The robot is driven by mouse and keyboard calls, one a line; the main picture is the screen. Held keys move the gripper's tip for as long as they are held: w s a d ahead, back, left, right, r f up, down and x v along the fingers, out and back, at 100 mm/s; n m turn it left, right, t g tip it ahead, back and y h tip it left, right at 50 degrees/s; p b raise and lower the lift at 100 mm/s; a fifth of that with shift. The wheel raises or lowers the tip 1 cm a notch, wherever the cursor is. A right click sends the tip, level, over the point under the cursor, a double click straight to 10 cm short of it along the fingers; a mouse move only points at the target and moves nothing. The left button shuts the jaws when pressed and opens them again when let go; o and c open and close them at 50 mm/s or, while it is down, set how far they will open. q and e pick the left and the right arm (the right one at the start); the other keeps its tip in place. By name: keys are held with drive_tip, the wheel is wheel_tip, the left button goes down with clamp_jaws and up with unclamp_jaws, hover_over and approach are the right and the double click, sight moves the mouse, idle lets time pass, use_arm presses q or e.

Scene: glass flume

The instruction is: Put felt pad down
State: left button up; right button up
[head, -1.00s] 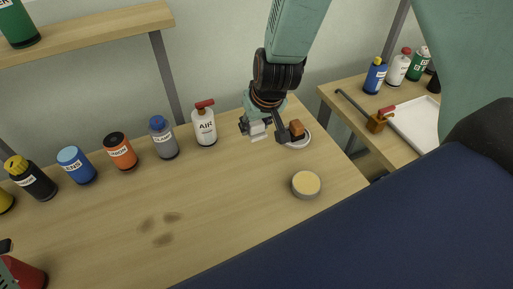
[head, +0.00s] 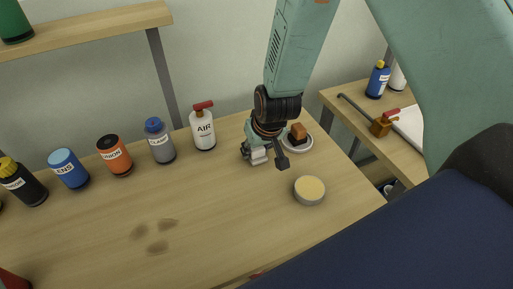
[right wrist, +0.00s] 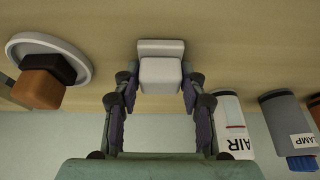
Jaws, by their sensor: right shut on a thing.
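A white felt pad (head: 258,156), a small block with a wider flat part, is held in my right gripper (head: 264,158) over the right part of the wooden bench. In the right wrist view the pad (right wrist: 160,74) sits between the two fingertips (right wrist: 158,82), which close on its sides. The pad is low over the bench top (head: 215,205); I cannot tell whether its underside touches the wood. My left gripper is not in view.
A white dish (head: 304,147) with an orange-and-black block (head: 298,133) stands right behind the gripper. A round tin (head: 309,190) with a yellow top is in front. The AIR bottle (head: 203,128) and several others line the back. Brown smudges (head: 157,246) mark the clear middle.

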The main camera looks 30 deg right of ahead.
drive_tip(key=o, duration=0.8)
drive_tip(key=shift+f, duration=0.1)
drive_tip(key=o, duration=0.4)
drive_tip(key=shift+a, duration=0.15)
drive_tip(key=p+v, duration=0.4)
drive_tip(key=v, duration=0.8)
drive_tip(key=shift+r+p, duration=0.25)
drive_tip(key=shift+p, duration=0.15)
drive_tip(key=shift+f, duration=0.1)
